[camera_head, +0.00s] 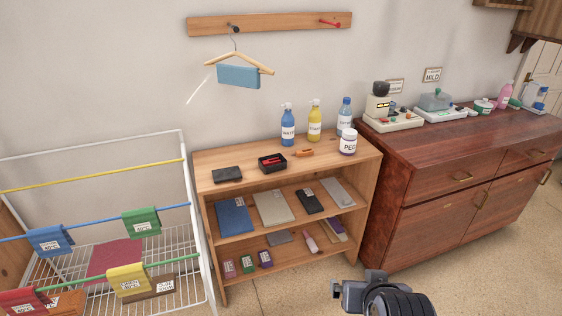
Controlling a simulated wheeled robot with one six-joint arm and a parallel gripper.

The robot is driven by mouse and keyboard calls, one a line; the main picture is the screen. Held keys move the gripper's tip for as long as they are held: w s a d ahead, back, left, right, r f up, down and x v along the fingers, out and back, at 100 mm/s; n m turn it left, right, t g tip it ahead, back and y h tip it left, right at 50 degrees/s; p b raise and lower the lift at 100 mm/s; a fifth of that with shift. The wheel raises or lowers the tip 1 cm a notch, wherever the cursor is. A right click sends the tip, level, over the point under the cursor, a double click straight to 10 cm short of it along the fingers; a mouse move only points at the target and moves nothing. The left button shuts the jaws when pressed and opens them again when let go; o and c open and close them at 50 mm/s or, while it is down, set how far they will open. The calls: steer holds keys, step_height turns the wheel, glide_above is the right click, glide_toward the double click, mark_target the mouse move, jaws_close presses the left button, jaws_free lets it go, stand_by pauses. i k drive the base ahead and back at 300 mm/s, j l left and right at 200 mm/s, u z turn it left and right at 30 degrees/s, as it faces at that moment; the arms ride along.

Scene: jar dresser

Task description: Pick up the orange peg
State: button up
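A small orange object that looks like the orange peg (303,152) lies on the top board of the wooden shelf unit (225,160). It lies between a black tray and a white jar labelled "PEG" (348,141), apart from both. My gripper (352,290) is low in the picture, in front of the shelf unit and well away from the orange object. Its fingers are dark and small here, so I cannot tell whether they are open or shut.
The black tray (262,166) holds something red. A dark box (227,174) and several bottles stand on the same top. A wire drying rack (196,235) stands left, a reddish dresser (400,190) right. Bare floor (275,292) shows before the shelf.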

mark_target(303, 153)
steer(key=i+u, duration=0.15)
steer(key=i, duration=0.35)
steer(key=i+l+u, duration=0.15)
steer(key=i, duration=0.35)
steer(key=i+l+u, duration=0.15)
steer(key=i, duration=0.35)
